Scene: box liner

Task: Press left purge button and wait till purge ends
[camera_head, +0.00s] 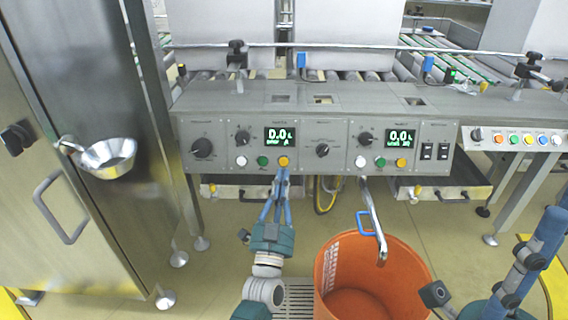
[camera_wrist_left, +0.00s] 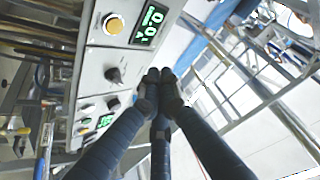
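The left control panel has a green display (camera_head: 280,138) reading 0.0 and a row of white (camera_head: 241,161), green (camera_head: 262,161) and yellow (camera_head: 283,161) buttons under it. Labels are too small to read. My left gripper (camera_head: 283,174) is shut and empty, its fingers pointing at the panel just below the yellow button. In the left wrist view its dark fingertips (camera_wrist_left: 159,80) are together, with the yellow button (camera_wrist_left: 113,24) beyond them; contact does not show. My right gripper (camera_head: 528,262) is partly in view at the lower right; its opening cannot be judged.
A right display (camera_head: 400,138) also reads 0.0, above its own white, green and yellow buttons. An orange bin (camera_head: 407,272) stands below the bent metal spout (camera_head: 375,222). A steel cabinet (camera_head: 60,170) with a metal bowl (camera_head: 108,157) is at the left.

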